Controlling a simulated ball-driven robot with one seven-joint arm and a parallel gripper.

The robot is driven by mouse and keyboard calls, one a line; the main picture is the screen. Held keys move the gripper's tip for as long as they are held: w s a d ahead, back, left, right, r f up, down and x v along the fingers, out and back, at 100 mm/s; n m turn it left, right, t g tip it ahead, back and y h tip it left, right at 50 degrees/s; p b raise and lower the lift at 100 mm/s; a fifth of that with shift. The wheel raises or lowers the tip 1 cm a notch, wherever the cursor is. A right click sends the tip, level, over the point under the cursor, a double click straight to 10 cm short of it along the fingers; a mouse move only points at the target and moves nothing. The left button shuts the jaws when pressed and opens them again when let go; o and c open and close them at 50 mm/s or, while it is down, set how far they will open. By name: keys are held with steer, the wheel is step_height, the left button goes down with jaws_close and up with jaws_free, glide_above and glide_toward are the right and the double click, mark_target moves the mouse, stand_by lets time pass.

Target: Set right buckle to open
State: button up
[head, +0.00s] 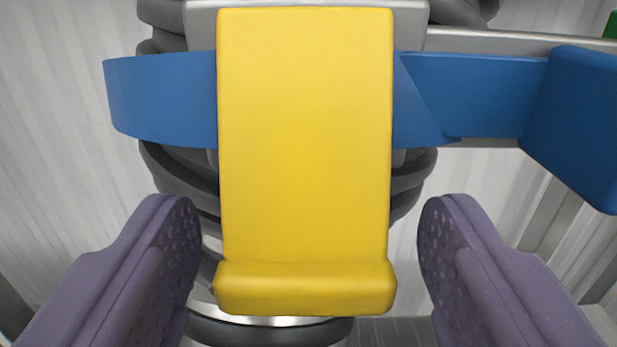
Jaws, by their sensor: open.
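The buckle (305,140) is a large yellow upright plate with a thick rounded lip along its bottom edge. It fills the middle of the head view, in front of a blue band (160,100). I cannot tell from this view whether it is latched. My gripper (308,235) is open, with one purple dimpled finger on each side of the buckle's lower part. A gap shows between each finger and the yellow plate in the picture, and nothing is held.
The blue band runs right to a blue block (580,125). Behind the buckle are dark ribbed coils (405,180) and a grey metal bar (480,42). A green piece (610,27) shows at the top right corner. Pale corrugated walls stand behind.

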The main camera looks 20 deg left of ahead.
steer(key=shift+w+a, duration=0.15)
steer(key=shift+w, duration=0.15)
jaws_close()
steer(key=shift+r, duration=0.15)
